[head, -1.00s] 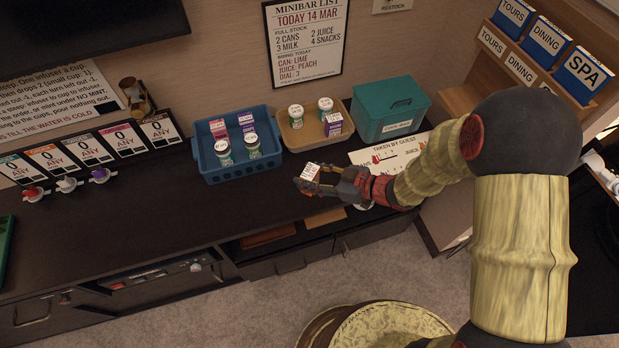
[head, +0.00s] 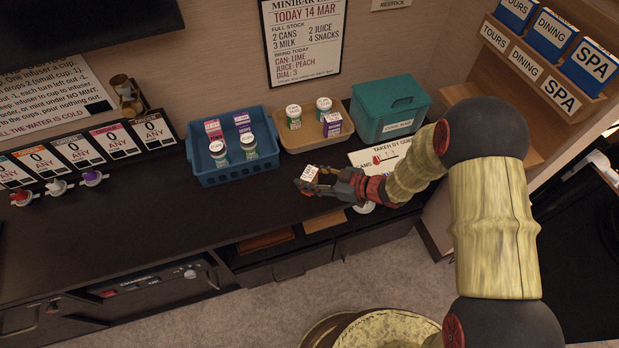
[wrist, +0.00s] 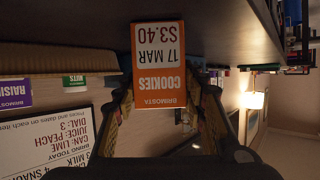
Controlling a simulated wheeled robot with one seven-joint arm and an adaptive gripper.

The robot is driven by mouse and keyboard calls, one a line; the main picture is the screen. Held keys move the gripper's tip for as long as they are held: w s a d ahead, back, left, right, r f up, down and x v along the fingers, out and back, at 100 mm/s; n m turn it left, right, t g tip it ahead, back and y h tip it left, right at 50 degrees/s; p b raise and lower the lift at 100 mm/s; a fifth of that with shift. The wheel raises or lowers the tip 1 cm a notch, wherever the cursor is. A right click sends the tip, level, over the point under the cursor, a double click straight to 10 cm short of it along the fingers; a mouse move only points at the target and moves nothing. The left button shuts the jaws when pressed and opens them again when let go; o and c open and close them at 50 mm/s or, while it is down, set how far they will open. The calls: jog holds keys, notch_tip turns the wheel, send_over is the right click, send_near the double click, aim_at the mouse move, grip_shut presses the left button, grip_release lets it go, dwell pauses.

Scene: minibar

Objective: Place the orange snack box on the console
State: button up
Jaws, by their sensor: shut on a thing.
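The orange snack box (wrist: 160,75) is held between the fingers of my gripper (wrist: 165,110). In the wrist view its orange face reads "COOKIES", "17 MAR" and "$3.40", upside down. In the head view the snack box (head: 309,173) shows a pale, lettered end at the tips of my gripper (head: 315,186). My gripper is shut on it. The console (head: 130,235) is the long dark counter, and the box appears over its front part, right of the middle. I cannot tell how high above the surface the box is.
A blue basket (head: 235,179) with cans and cartons stands behind and left of my gripper. A tan tray (head: 300,141) with several items and a teal box (head: 392,100) stand behind it. A white dial board (head: 365,158) lies to the right. The console's left-middle top is clear.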

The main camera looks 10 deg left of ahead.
jog(key=shift+f, duration=0.15)
jog(key=o, duration=1.2)
jog(key=shift+d+r, duration=0.2)
jog(key=shift+r, duration=0.05)
jog(key=p+v, duration=0.3)
jog(key=v, duration=0.8)
jog(key=shift+s+d, duration=0.15)
jog(key=shift+d, duration=0.15)
